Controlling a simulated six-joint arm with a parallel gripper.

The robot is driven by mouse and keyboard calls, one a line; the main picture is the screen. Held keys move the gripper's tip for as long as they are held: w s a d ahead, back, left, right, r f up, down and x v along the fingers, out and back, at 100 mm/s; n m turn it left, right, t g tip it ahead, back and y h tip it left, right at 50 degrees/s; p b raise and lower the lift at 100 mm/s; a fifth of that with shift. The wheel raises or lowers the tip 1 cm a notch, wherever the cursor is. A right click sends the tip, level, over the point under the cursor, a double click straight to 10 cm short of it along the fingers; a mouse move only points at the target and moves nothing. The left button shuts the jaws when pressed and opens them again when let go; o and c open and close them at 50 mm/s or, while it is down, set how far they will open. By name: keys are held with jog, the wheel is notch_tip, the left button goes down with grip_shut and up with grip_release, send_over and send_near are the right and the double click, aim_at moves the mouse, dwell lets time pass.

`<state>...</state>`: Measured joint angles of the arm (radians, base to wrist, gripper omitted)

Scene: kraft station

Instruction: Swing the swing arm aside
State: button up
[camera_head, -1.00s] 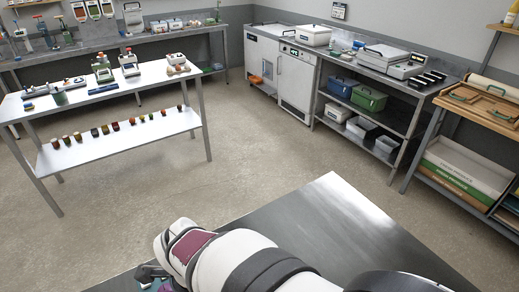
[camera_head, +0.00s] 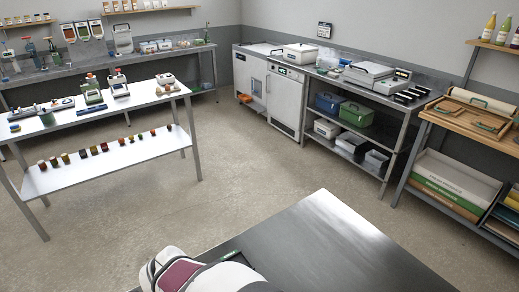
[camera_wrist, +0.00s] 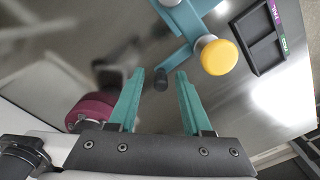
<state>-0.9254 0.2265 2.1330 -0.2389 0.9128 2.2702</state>
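In the wrist view a teal jointed fixture (camera_wrist: 187,18), which looks like the swing arm, reaches in from the top edge. A thin teal bar on it slants down to a dark rounded tip (camera_wrist: 161,79). A round yellow knob (camera_wrist: 220,57) sits to the right of the bar. My gripper (camera_wrist: 160,72) has two teal fingers spread apart, with nothing seen clamped. The dark tip appears between the fingertips in the picture; I cannot tell whether it is at their depth or touches them. The head view shows neither the fixture nor the fingers.
A black tray (camera_wrist: 262,42) with purple and green labelled edges lies right of the knob on the metal table, whose bare top (camera_head: 325,240) shows in the head view. A white table (camera_head: 95,108) with instruments stands at the left, and shelves (camera_head: 355,130) stand along the back.

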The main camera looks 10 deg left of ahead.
jog(key=shift+r, duration=0.1)
notch_tip(320, 180, up, 16)
jog(key=shift+f, duration=0.2)
jog(key=d+f+n, duration=0.2)
jog(key=d+n, duration=0.1)
jog(key=d, duration=0.5)
jog(key=d+f+n, duration=0.2)
jog(key=d+n, duration=0.2)
jog(key=d, duration=0.4)
jog(key=s+d+f+n+y, duration=0.1)
jog(key=s+d+f+n, duration=0.3)
jog(key=s+d+n, duration=0.1)
jog(key=shift+s+d+f+n+y, duration=0.15)
jog(key=shift+s+d+n+y, duration=0.2)
jog(key=shift+s, duration=0.2)
